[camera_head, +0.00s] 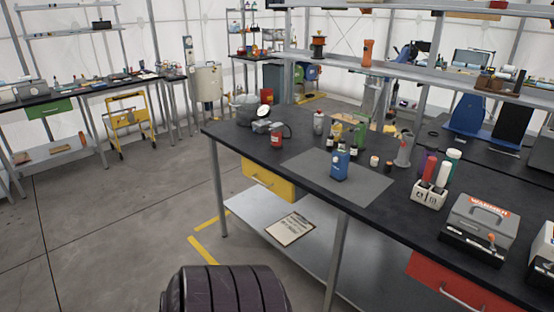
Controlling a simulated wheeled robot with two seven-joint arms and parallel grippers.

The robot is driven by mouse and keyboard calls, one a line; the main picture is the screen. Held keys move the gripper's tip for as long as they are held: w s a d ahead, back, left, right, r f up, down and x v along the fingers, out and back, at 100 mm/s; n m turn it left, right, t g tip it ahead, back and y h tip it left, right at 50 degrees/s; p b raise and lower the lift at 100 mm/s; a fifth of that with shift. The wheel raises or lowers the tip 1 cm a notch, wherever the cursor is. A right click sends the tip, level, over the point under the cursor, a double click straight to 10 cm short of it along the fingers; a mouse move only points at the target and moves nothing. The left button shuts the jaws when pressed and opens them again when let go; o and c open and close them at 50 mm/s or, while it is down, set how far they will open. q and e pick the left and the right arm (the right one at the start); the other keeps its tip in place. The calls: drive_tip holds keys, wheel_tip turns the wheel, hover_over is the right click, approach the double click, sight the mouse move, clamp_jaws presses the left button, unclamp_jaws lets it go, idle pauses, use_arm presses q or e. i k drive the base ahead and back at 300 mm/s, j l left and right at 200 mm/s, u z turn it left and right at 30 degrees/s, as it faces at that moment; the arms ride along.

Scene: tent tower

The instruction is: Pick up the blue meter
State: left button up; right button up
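A small blue device (340,166), which looks like the blue meter, stands upright on a grey mat (370,183) on the black workbench (300,177). Nothing touches it from my side. Neither of my grippers shows in the head view. Only a dark ribbed part of my own body shows at the bottom centre, well in front of the bench.
A red can (276,136) and small bottles stand behind the meter. A shelf (420,77) hangs above the bench. The floor (110,215) at left is clear.

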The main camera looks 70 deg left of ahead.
sight(338, 170)
drive_tip(key=u, duration=1.9)
drive_tip(key=i, duration=0.1)
